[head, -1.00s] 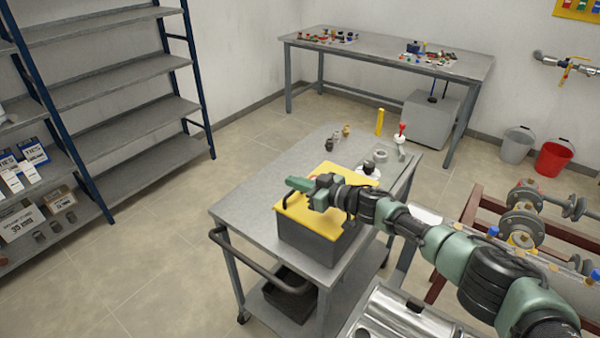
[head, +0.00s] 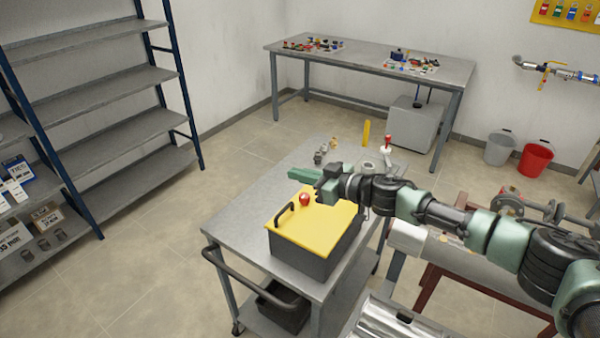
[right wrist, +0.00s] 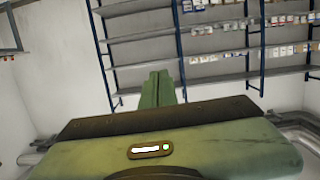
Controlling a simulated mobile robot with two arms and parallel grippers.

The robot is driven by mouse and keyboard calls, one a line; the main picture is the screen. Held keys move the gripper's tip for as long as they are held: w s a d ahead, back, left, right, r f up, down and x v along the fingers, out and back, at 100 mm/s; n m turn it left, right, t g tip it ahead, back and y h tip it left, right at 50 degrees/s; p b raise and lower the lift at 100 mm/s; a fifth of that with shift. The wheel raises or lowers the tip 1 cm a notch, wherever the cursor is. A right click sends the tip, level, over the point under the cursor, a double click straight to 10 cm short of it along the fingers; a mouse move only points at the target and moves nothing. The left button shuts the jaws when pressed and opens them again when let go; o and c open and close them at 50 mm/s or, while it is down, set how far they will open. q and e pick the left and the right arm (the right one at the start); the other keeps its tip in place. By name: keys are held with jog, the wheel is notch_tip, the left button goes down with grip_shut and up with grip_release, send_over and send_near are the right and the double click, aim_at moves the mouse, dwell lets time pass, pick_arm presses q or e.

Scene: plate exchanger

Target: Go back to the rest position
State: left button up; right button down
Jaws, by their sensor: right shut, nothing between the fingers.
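My right arm reaches in from the lower right of the head view. Its gripper (head: 304,176) is shut and empty, held above the far part of a yellow-topped grey box on the cart. In the right wrist view the green fingers (right wrist: 157,90) are together and point toward the shelving, with nothing between them. The box's yellow lid (head: 318,220) carries a black handle and a red knob, both clear of the gripper in the picture. My left gripper is not in view.
The box stands on a grey cart (head: 232,222) with small fittings and a yellow post at its far end. Blue-framed shelving (head: 110,82) is at left, a workbench (head: 400,60) at the back. Grey and red (head: 535,158) buckets stand at right. Floor between shelving and cart is clear.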

jog(key=s+a+f+m+t+h, duration=0.2)
jog(key=s+a+f+m, duration=0.15)
jog(key=s, duration=0.25)
jog(key=s+a+f+m+t+h, duration=0.1)
jog(key=s+a+f+m+h, duration=0.1)
jog(key=s+f, duration=0.35)
jog(key=s+d+f+m+g+h, duration=0.1)
jog(key=s+d+f+g+h, duration=0.25)
jog(key=s+d, duration=0.6)
jog(key=s+d+f+m+g+h, duration=0.15)
jog(key=s+d+f, duration=0.4)
jog(key=s, duration=0.75)
jog(key=s+d+f+m+g+h, duration=0.15)
jog(key=s+d+g+h, duration=0.25)
jog(key=s+d, duration=0.65)
notch_tip(320, 180, down, 31)
jog(key=s+b, duration=0.1)
jog(key=b, duration=0.4)
jog(key=s+d+f+g+b, duration=0.1)
jog(key=s+f+b, duration=0.1)
jog(key=s+f, duration=0.6)
jog(key=s+d+f+g+b, duration=0.1)
jog(key=s+f+b, duration=0.2)
jog(key=s+f, duration=0.6)
notch_tip(320, 180, down, 5)
jog(key=shift+s+d+r+n, duration=0.1)
jog(key=shift+s+d+n, duration=0.05)
jog(key=shift+d+n, duration=0.2)
